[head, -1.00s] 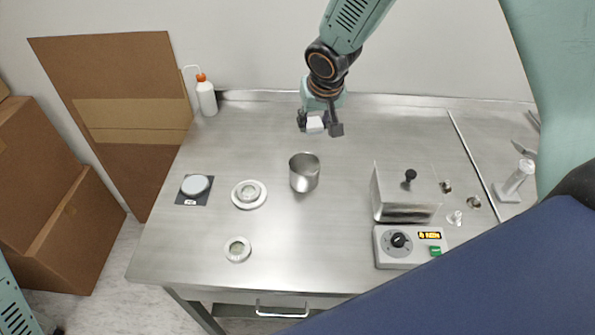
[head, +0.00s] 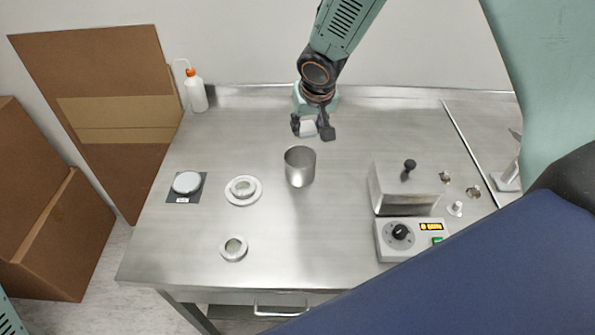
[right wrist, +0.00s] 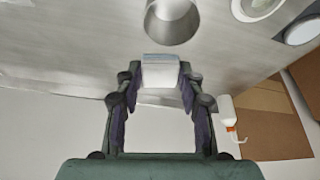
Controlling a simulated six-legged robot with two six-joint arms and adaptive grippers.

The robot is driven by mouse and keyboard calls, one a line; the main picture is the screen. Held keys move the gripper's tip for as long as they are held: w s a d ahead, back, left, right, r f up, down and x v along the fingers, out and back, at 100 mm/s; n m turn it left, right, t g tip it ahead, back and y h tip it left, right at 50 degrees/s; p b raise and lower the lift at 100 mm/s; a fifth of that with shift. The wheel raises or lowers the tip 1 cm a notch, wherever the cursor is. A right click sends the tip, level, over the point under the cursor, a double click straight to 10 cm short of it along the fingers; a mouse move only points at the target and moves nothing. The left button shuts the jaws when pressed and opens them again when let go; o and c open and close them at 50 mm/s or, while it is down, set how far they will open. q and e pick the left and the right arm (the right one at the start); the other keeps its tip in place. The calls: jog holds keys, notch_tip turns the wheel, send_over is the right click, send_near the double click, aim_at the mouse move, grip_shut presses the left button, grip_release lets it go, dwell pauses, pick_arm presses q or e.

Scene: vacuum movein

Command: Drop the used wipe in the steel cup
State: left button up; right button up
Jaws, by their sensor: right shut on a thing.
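The steel cup (head: 300,168) stands upright on the steel table, near its middle, with its open top showing. My right gripper (head: 313,129) is shut on a small white block-like thing, which I take to be the used wipe (head: 308,128). It is above and behind the cup, apart from it. In the right wrist view the white wipe (right wrist: 161,75) sits between the fingertips of the gripper (right wrist: 160,82), with a grey-blue strip along its edge. The cup (right wrist: 172,20) shows just beyond it. My left gripper is not in view.
A steel box (head: 405,190) with a black knob and a control unit (head: 408,240) stand to the right. White ring-shaped parts (head: 243,190) and a round disc on a dark pad (head: 187,185) lie to the left. A white bottle (head: 196,92) stands at the back left.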

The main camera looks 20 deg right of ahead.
jog(key=shift+s+d+f+b, duration=0.15)
jog(key=shift+f+b, duration=0.15)
jog(key=shift+f, duration=0.3)
jog(key=shift+s+d+f+b, duration=0.15)
jog(key=shift+f+b, duration=0.15)
jog(key=shift+f, duration=0.25)
jog(key=shift+w+a+r, duration=0.1)
jog(key=shift+w+a, duration=0.1)
jog(key=shift+a, duration=0.1)
jog(key=o, duration=0.6)
jog(key=shift+a, duration=0.1)
jog(key=shift+c, duration=0.2)
jog(key=o, duration=0.5)
jog(key=shift+s+d, duration=0.1)
jog(key=shift+d, duration=0.25)
jog(key=shift+o, duration=0.2)
jog(key=shift+a, duration=0.25)
